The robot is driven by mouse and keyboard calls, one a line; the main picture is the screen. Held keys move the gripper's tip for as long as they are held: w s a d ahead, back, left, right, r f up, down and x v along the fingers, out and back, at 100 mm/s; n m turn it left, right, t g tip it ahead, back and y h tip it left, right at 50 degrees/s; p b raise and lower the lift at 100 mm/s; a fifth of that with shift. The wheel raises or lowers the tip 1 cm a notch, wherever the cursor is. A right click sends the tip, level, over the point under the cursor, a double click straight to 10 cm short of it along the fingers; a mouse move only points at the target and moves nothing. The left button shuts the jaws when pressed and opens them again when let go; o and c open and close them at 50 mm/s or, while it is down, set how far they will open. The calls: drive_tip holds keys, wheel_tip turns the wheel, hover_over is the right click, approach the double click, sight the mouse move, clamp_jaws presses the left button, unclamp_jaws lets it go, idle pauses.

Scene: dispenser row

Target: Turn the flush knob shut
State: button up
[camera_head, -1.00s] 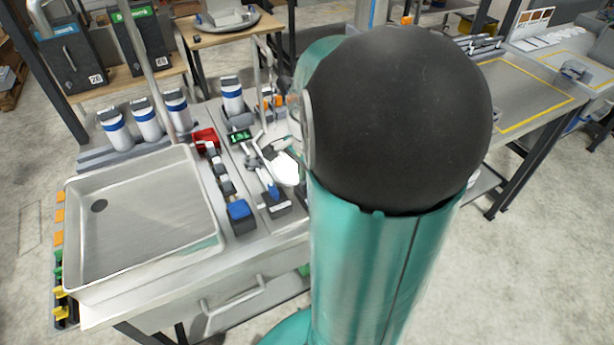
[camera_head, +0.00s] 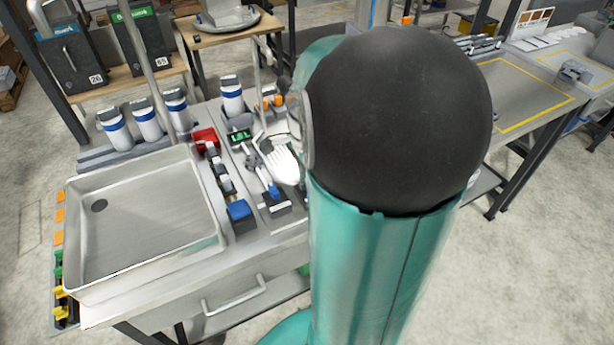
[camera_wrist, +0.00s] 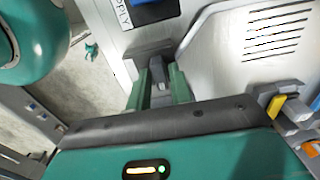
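In the wrist view my gripper (camera_wrist: 160,88) reaches up from its teal palm, with two green fingers a small gap apart. A grey bar-shaped knob (camera_wrist: 150,54) lies at the fingertips, and a grey part of it shows between the fingers. The fingers stand on either side of this part; I cannot tell whether they press on it. No label on this knob is readable, so I cannot confirm that it is the flush knob. A blue-and-black knob (camera_wrist: 153,12) beside a label ending in "PPLY" is just beyond. In the head view my arm hides the gripper and the grey knob.
A slotted pale plate (camera_wrist: 275,30) is right of the fingers. A yellow-tipped lever (camera_wrist: 275,105) is close to the palm's right.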

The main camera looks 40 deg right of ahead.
drive_tip(key=shift+o, duration=1)
wheel_tip(320, 180, up, 14)
drive_tip(key=shift+f, duration=0.1)
drive_tip(key=s+a+n+t, duration=0.2)
drive_tip(key=a+n, duration=0.8)
drive_tip(key=a, duration=0.1)
drive_tip(key=s+a+n+t, duration=0.3)
drive_tip(key=a+n, duration=0.8)
drive_tip(key=a, duration=0.1)
drive_tip(key=shift+f+t, duration=0.3)
drive_tip(key=shift+f, duration=0.1)
